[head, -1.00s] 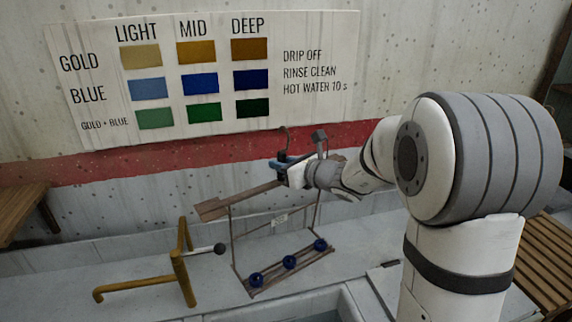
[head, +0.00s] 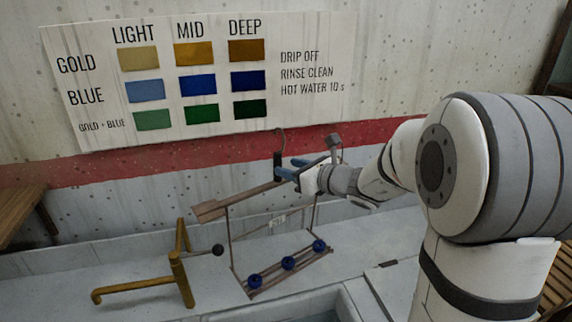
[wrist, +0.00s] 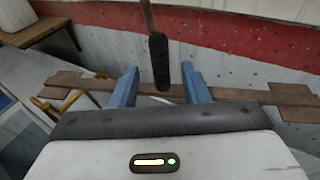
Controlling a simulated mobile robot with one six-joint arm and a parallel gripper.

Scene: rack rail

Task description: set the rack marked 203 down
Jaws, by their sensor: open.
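The rack is a brown top bar (head: 214,209) with thin uprights, a lower rail holding several dark blue pieces (head: 288,263), and a hook with a black grip (head: 278,166) above. Its lower rail appears to rest on the grey ledge. In the wrist view the blue fingers (wrist: 159,80) are spread, with the black grip (wrist: 159,62) in the gap ahead, touching neither.
A yellow tap-like fixture (head: 178,275) with a black knob stands left of the rack. A basin edge (head: 352,300) lies in front. A wall chart (head: 200,75) hangs behind. Slatted wood surfaces stand at left (head: 18,212) and lower right.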

